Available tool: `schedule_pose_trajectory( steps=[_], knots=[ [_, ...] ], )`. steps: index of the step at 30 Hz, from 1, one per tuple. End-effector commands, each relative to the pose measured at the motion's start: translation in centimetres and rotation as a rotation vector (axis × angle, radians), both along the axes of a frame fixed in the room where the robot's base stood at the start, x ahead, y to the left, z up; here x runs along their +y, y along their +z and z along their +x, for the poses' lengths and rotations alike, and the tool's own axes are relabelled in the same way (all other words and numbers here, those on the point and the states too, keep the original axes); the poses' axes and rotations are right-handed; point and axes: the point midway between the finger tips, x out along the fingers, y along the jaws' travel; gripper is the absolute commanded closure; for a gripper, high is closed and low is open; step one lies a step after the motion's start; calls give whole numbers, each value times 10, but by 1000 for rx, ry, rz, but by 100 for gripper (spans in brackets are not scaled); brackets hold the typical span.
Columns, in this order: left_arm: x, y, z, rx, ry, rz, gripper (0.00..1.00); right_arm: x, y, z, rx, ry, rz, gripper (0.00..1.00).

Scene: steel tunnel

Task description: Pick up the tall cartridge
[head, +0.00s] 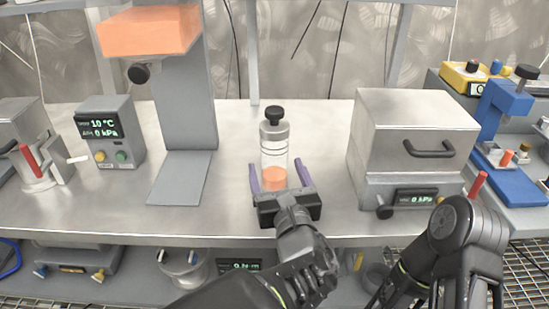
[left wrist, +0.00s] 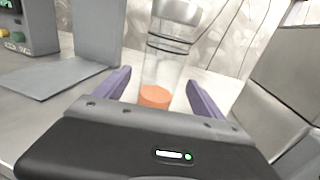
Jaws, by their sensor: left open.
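The tall cartridge (head: 274,150) is a clear upright cylinder with a grey collar, a black knob on top and orange content at the bottom. It stands on the steel bench near the middle of the head view. My left gripper (head: 280,178) is open, with one purple finger on each side of the cartridge's lower part. In the left wrist view the cartridge (left wrist: 163,70) rises between the fingers of the left gripper (left wrist: 160,88), its top cut off by the frame. My right gripper does not show.
A grey stand with an orange block (head: 148,31) is left of the cartridge. A display box (head: 108,130) stands farther left. A steel box with a black handle (head: 413,132) stands to the right. The steel bench (head: 234,125) is bare around the cartridge.

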Motion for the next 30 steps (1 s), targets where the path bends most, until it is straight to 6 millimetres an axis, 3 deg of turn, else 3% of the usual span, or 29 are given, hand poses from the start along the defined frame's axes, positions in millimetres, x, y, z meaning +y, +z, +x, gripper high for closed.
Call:
schedule_pose_trajectory(
  steps=[12,30],
  knots=[
    [10,0,48,-1,2,1,21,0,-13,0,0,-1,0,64],
    [10,1,49,0,0,0,21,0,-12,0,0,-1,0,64]
  ],
)
